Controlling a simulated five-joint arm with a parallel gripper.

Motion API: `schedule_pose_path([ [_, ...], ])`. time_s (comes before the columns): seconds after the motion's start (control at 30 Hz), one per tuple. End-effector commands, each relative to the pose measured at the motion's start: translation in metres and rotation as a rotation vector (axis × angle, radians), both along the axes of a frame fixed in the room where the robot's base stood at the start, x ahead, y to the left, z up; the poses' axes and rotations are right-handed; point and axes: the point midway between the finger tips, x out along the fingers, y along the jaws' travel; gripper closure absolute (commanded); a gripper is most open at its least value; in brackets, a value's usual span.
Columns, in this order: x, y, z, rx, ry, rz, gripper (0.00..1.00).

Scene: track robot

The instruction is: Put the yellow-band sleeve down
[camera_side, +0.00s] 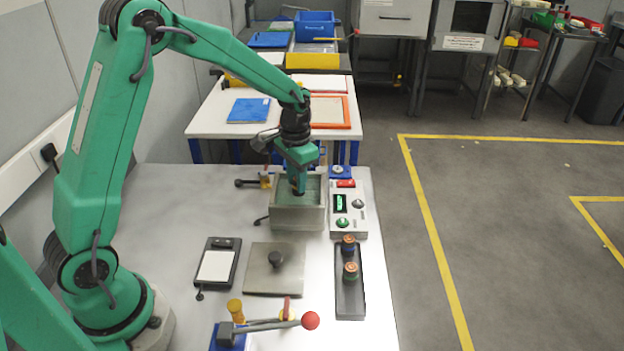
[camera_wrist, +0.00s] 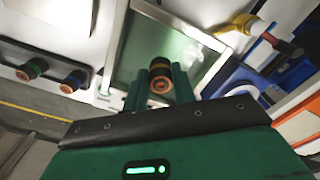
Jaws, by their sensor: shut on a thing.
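My gripper (camera_side: 298,188) points down at the open metal tank (camera_side: 298,219) of green liquid. In the wrist view its two green fingers (camera_wrist: 160,88) are shut on a copper-coloured sleeve (camera_wrist: 159,77) with dark parts and what looks like a yellowish band. The tank also shows in the wrist view (camera_wrist: 124,44), with the sleeve over its liquid. I cannot tell whether the sleeve touches the liquid. In the side view the sleeve is mostly hidden by the fingers.
A dark tray (camera_side: 351,303) right of the lid holds two other sleeves, one blue-banded (camera_side: 348,244) and one green-banded (camera_side: 350,271). A control box (camera_side: 347,208) stands right of the tank. A knobbed metal lid (camera_side: 262,280), a scale (camera_side: 216,266) and a red-ball lever (camera_side: 310,320) are nearer.

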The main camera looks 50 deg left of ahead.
Motion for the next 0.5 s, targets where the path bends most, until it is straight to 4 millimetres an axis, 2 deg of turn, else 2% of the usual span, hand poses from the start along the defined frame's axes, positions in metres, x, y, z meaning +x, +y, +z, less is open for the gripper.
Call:
schedule_pose_path([
  [0.3, 0.0, 0.0, -0.032, 0.0, 0.002, 0.0, 0.99],
  [0.5, 0.0, 0.0, -0.038, 0.0, 0.0, 0.0, 0.99],
])
